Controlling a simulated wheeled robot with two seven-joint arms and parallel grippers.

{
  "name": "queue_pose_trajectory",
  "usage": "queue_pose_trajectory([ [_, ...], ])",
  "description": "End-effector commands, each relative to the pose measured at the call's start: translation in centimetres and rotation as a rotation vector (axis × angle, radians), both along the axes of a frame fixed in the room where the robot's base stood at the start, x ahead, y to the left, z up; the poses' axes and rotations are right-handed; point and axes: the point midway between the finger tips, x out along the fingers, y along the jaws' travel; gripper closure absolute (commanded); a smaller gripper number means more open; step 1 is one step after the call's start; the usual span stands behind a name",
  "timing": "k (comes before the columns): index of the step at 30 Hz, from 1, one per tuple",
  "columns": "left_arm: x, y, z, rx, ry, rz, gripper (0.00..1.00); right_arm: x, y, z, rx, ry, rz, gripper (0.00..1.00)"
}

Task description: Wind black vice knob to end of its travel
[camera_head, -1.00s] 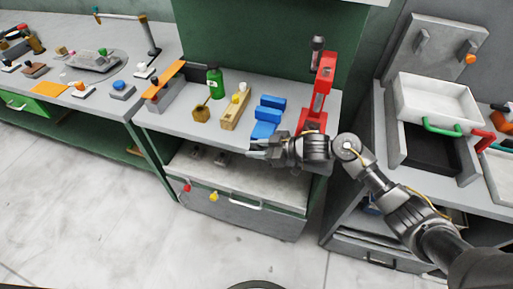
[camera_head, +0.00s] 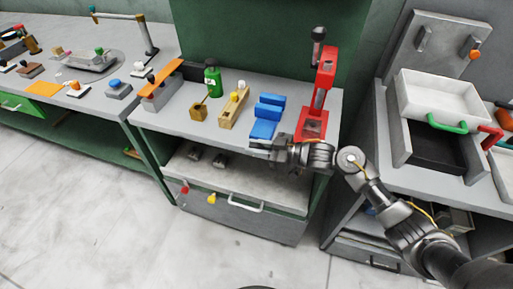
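A blue vice-like block (camera_head: 268,107) with raised jaws and a flat front part stands near the front edge of the middle bench. My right gripper (camera_head: 262,144) points left at that front edge, just below the blue block's front part. It is small and dark, and I cannot tell whether its fingers are open or touch anything. I cannot make out a black knob on the blue block; the gripper covers the area in front of it. A dark knob (camera_head: 319,33) tops the red press (camera_head: 326,75) to the right. My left gripper is not in view.
A wooden block (camera_head: 233,108), a green bottle (camera_head: 212,80) and a grey block with an orange bar (camera_head: 160,90) stand left on the bench (camera_head: 180,122). A drawer handle (camera_head: 245,206) juts below. A white tray (camera_head: 440,98) stands right.

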Motion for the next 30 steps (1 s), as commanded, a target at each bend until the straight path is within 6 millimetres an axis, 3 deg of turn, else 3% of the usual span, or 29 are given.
queue_pose_trajectory([
  [13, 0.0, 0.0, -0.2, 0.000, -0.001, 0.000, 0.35, -0.2, -0.8, 0.0, -0.002, 0.000, -0.001, 0.69],
  [24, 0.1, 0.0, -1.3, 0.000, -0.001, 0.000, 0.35, -2.3, -7.4, 0.9, -0.004, -0.001, -0.002, 0.69],
  [30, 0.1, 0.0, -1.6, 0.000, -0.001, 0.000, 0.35, -3.1, -9.7, 1.3, -0.002, 0.000, -0.001, 0.69],
])
